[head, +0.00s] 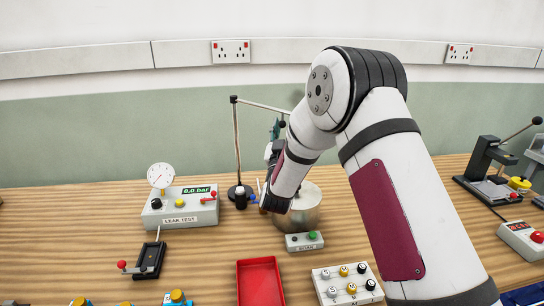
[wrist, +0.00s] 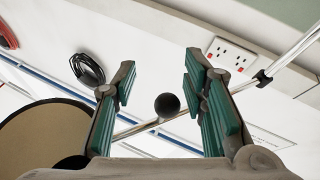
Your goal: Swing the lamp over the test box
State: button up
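The lamp is a stand with a dark post (head: 237,140) and a thin boom (head: 262,105) reaching right, partly hidden behind my arm. In the wrist view the boom (wrist: 293,52) crosses diagonally, and a round shade with a tan inside (wrist: 40,138) is at the left. A black ball knob (wrist: 167,105) appears between my fingers. My gripper (head: 276,128) is open, pointing up beside the knob (head: 282,124); in the wrist view its green pads (wrist: 165,95) stand apart with gaps either side. The test box (head: 180,208), labelled LEAK TEST, is left of the post.
A gauge (head: 160,176) stands up from the test box. A metal pot (head: 303,208) sits below my forearm, with a small button box (head: 304,241) in front. A red tray (head: 260,282) and a switch panel (head: 346,284) are nearer. Bench is clear left of the test box.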

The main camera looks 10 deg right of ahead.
jog(key=a+p+v, duration=0.2)
jog(key=p+v, duration=0.1)
jog(key=v, duration=0.8)
jog(key=shift+w+a+f, duration=0.15)
jog(key=shift+w+a, duration=0.05)
jog(key=shift+a, duration=0.2)
dwell(0.5)
jog(key=shift+p, duration=0.3)
